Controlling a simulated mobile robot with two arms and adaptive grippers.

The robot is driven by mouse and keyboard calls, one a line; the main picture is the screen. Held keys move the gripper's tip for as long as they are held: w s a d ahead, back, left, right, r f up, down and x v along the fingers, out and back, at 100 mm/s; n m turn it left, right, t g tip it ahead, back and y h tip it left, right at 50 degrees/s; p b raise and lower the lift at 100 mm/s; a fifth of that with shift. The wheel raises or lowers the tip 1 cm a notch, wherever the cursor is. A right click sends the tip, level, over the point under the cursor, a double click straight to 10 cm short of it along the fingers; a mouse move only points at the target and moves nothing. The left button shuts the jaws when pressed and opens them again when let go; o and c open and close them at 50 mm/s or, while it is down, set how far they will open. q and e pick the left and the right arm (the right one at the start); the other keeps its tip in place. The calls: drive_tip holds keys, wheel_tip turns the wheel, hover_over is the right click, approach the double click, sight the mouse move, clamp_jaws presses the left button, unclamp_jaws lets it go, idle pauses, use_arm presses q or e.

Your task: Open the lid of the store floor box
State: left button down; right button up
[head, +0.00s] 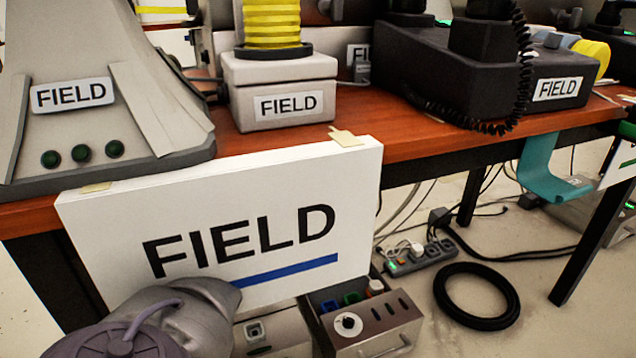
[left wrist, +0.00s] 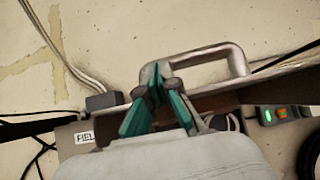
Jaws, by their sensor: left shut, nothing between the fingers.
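No label reading "store floor" is legible, so I cannot tell which box is the store floor box. In the head view a metal box (head: 378,328) with a white knob and a front handle stands on the floor under the table. Another grey box (head: 272,335) is beside it, partly hidden by my left arm. In the left wrist view my left gripper (left wrist: 153,78) is shut and empty, its teal fingers together. Its tips overlap the left end of a grey metal handle (left wrist: 240,62); contact is unclear. My left gripper is hidden in the head view. My right gripper is not visible.
A white FIELD sign (head: 220,215) hangs at the table's front edge, above the boxes. A power strip (head: 420,258), a black cable coil (head: 476,296) and loose cables lie to the right. A teal hook (head: 545,170) hangs from the table (head: 420,125).

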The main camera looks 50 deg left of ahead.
use_arm(q)
drive_tip(key=v, duration=1)
drive_tip(key=shift+s+d, duration=0.2)
drive_tip(key=shift+d, duration=0.05)
